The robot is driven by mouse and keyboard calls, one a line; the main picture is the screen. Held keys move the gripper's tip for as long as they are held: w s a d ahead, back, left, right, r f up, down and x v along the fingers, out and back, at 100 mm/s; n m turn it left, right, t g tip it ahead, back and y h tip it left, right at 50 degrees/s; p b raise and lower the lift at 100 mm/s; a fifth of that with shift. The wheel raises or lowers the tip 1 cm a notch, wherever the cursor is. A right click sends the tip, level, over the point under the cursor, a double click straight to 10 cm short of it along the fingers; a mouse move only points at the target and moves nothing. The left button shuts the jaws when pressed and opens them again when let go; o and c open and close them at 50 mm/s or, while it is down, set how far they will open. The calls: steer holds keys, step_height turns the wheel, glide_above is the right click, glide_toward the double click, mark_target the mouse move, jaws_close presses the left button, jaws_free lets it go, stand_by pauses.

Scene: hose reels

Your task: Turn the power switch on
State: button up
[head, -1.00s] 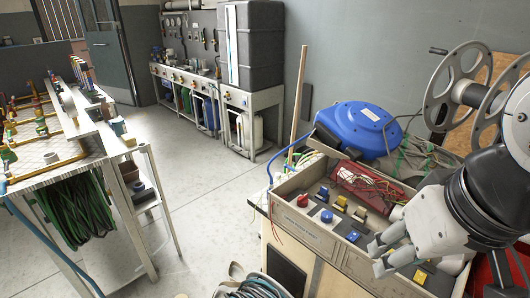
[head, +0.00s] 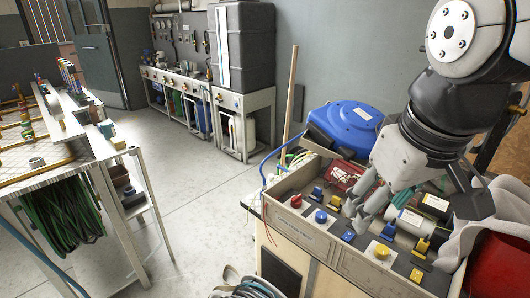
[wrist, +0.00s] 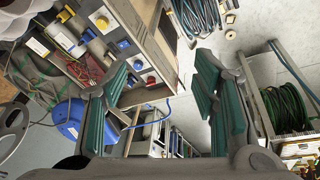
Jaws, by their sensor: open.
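A box-like control panel (head: 297,239) with a light front rim stands at the right in the head view. On it are a red knob (head: 297,201), a blue knob (head: 321,216), a yellow knob (head: 381,251) and several blue and yellow rocker-like switches, such as a yellow one (head: 421,246). I cannot tell which is the power switch, or its state. My gripper (head: 360,212) is open above the panel, its fingers pointing down and left, apparently holding nothing. In the wrist view my gripper's teal pads (wrist: 163,98) are wide apart; the red knob (wrist: 151,80) shows between them.
A blue hose reel (head: 345,126) lies behind the panel, with a red wire bundle nearby. Cylinders with labels (head: 409,220) lie at the panel's right. A bench with a green hose (head: 70,215) stands left. Clear floor (head: 200,200) lies between.

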steer(key=w+f+n+g+b, duration=0.1)
steer(key=w+n+b, duration=0.3)
steer(key=w, duration=1.1)
steer(key=n+g+b, duration=0.3)
steer(key=n+b, duration=0.2)
steer(key=n, duration=0.6)
glide_above(297, 197)
step_height(297, 197, down, 24)
steer(key=r, duration=0.1)
step_height(297, 197, down, 14)
steer(key=shift+r+b, duration=0.2)
steer(key=shift+b, duration=0.35)
steer(key=c, duration=1.1)
